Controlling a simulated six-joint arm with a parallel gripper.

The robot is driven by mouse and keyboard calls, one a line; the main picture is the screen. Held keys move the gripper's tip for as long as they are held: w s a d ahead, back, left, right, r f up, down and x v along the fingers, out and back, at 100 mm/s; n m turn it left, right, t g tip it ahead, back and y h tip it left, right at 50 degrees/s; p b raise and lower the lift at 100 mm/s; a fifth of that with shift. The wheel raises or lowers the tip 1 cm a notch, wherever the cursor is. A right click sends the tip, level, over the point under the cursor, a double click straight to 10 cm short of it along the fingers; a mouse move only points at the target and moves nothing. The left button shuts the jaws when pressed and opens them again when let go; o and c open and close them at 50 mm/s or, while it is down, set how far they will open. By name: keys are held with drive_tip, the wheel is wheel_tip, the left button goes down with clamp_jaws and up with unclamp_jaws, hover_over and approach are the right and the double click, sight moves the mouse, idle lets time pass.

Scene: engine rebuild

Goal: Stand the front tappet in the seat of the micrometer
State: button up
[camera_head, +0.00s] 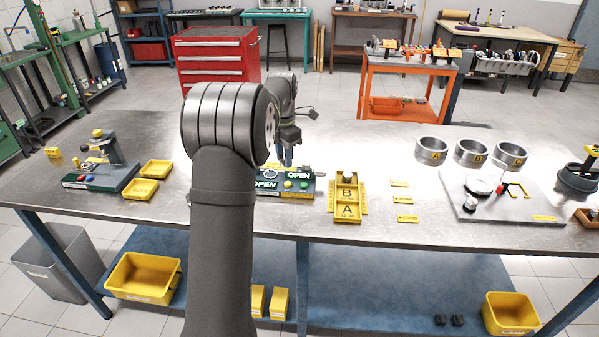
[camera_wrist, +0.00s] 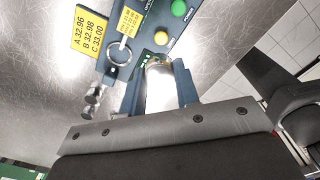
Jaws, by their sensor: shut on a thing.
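My gripper (camera_wrist: 160,85) is shut on a shiny silver cylinder, the tappet (camera_wrist: 160,92), held between two blue fingers. In the head view my gripper (camera_head: 286,158) is over the back of the micrometer (camera_head: 268,186), a dark green block with "OPEN" displays and yellow and green buttons. In the wrist view the micrometer (camera_wrist: 137,42) shows a metal ring and a knurled knob (camera_wrist: 92,100). The tappet's far end is close to the block. The fingers and tappet hide the seat, so I cannot tell whether they touch.
A yellow tray (camera_head: 347,211) marked A and B stands right of the micrometer, with another tappet (camera_head: 347,177) at its back. Yellow trays (camera_head: 140,189) and a green-based device (camera_head: 98,178) are at left. A grey plate (camera_head: 470,212) and metal rings (camera_head: 431,150) are at right.

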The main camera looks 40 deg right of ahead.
approach(270, 175)
drive_tip(key=shift+f, duration=3.1)
drive_tip(key=o, duration=1)
drive_tip(key=shift+d, duration=0.1)
wheel_tip(270, 175, up, 17)
drive_tip(key=shift+r, duration=0.2)
drive_tip(key=shift+f, duration=0.15)
